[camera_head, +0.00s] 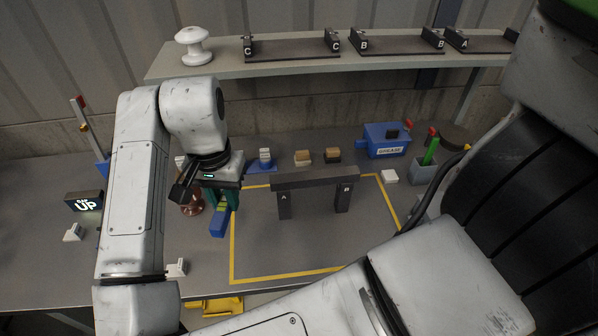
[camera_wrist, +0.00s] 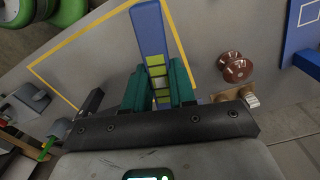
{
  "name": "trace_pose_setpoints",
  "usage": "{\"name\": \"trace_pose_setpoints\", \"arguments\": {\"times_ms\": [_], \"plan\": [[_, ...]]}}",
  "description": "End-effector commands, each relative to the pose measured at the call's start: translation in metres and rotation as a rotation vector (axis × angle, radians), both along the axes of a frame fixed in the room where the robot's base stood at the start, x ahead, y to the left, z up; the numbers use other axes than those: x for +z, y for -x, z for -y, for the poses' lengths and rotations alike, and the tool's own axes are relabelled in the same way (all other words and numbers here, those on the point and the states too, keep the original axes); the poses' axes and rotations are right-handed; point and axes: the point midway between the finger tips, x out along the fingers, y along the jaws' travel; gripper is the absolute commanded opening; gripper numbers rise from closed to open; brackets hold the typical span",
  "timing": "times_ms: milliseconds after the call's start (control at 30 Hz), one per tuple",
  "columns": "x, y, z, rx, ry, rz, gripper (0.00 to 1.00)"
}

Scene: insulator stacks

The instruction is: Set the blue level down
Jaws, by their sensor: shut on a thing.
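The blue level (camera_head: 220,219) is a blue bar with a yellow-green vial section. My gripper (camera_head: 221,196) has teal fingers and is shut on the level, left of the yellow-outlined area. In the wrist view the level (camera_wrist: 149,32) sticks out between the teal fingers of my gripper (camera_wrist: 158,85), its vial section close to them. I cannot tell for sure whether the level touches the bench (camera_head: 300,258) below it.
A dark beam (camera_head: 315,178) rests on posts marked A and B inside the yellow outline. A brown insulator (camera_head: 192,205) stands just left of my gripper. A blue grease box (camera_head: 385,140) is at the back right. The outlined area's front is clear.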

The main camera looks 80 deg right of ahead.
Motion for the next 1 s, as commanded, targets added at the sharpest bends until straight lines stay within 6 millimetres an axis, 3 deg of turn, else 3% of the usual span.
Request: {"name": "trace_pose_setpoints", "arguments": {"times_ms": [33, 167, 300, 400, 533, 633, 1000], "plan": [[0.018, 0.018, 0.013, -0.177, -0.005, 0.01, 0.0], [0.053, 0.069, 0.033, -0.622, -0.006, 0.005, 0.0], [0.079, 0.115, 0.036, -1.022, -0.004, 0.002, 0.0], [0.089, 0.136, 0.033, -1.212, -0.003, -0.001, 0.0], [0.094, 0.147, 0.034, -1.324, -0.001, -0.004, 0.0], [0.09, 0.149, 0.046, -1.343, 0.002, -0.009, 0.0], [0.053, 0.146, 0.126, -1.334, -0.001, -0.009, 0.0]]}}
